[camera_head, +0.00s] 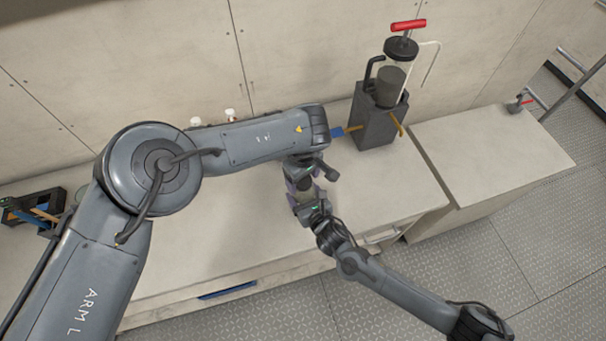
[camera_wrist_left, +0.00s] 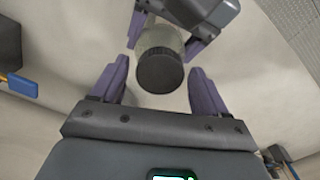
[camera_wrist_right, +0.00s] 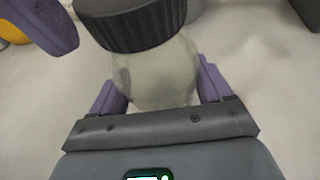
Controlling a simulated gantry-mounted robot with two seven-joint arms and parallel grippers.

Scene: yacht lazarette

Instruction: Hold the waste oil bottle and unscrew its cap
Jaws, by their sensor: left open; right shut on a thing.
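The waste oil bottle is a cloudy, pale greenish container. It shows in the right wrist view (camera_wrist_right: 158,75) and the left wrist view (camera_wrist_left: 161,40). Its ribbed black cap (camera_wrist_left: 160,71) is still on it and fills the top of the right wrist view (camera_wrist_right: 135,24). My right gripper (camera_wrist_right: 160,85) is shut on the bottle's body, a purple finger on each side. My left gripper (camera_wrist_left: 159,66) is open, its purple fingers on either side of the cap with visible gaps. In the head view the arms mostly hide the bottle, between my left gripper (camera_head: 306,172) and right gripper (camera_head: 310,208).
A dark grey box (camera_head: 375,122) holding a pump canister with a red handle (camera_head: 408,25) stands at the back of the worktop. A dark holder with tools (camera_head: 28,212) sits far left. Two small white-capped items (camera_head: 230,114) stand by the wall. The right-hand counter is largely clear.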

